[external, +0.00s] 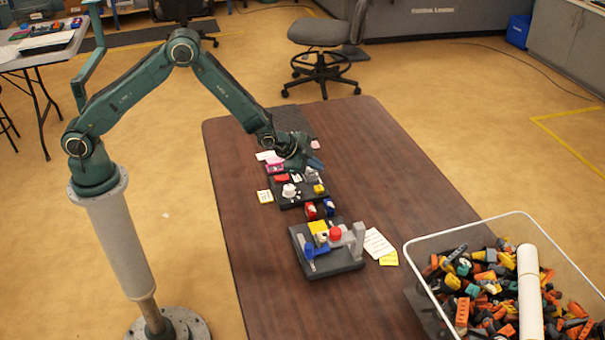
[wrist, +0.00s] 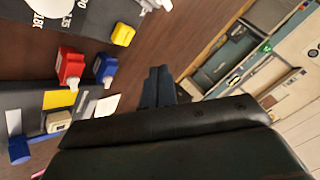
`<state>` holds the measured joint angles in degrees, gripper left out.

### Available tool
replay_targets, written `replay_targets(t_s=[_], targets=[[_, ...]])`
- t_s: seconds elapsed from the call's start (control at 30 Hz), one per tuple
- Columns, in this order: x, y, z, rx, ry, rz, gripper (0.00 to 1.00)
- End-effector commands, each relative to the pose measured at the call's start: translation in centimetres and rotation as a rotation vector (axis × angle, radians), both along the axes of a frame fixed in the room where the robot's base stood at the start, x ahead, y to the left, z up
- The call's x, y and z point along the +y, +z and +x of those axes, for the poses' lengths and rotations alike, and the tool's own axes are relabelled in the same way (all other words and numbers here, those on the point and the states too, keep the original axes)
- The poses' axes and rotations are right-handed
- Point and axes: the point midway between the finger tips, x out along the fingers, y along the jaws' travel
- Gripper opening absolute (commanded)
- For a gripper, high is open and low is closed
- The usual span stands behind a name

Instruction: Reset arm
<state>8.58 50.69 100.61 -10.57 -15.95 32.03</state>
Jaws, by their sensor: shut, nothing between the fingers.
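My green arm reaches from its pedestal at the left over the brown table (external: 380,160). My gripper (external: 293,160) is over the far part of the table, above or beside the far dark board (external: 290,202); the exact gap is hard to tell. In the wrist view my gripper's dark fingers (wrist: 158,86) are together with nothing between them. The arm's own links partly hide the fingers in the external view.
The far board bears small red, white and yellow parts. A red item (external: 311,210) and a blue item (external: 328,206) stand between it and the near board (external: 336,266). A clear bin (external: 415,258) of colourful parts is at the right. A chair (external: 318,35) stands behind.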

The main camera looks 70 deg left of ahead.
Motion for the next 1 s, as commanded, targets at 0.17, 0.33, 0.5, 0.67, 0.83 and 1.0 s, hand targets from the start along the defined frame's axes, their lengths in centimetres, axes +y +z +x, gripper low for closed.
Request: replay_targets(t_s=[0.17, 0.33, 0.5, 0.67, 0.83, 1.0], targets=[[0.0, 0.0, 0.0, 0.000, 0.000, 0.000, 0.00], [0.0, 0.0, 0.0, 0.000, 0.001, -0.001, 0.00], [0.1, 1.0, -0.2, 0.000, 0.009, -0.009, 0.00], [0.4, 3.3, -0.8, 0.008, 0.032, -0.032, 0.00], [1.0, 7.2, -2.4, 0.025, 0.073, -0.073, 0.00], [1.6, 11.3, -4.6, 0.045, 0.119, -0.119, 0.00]])
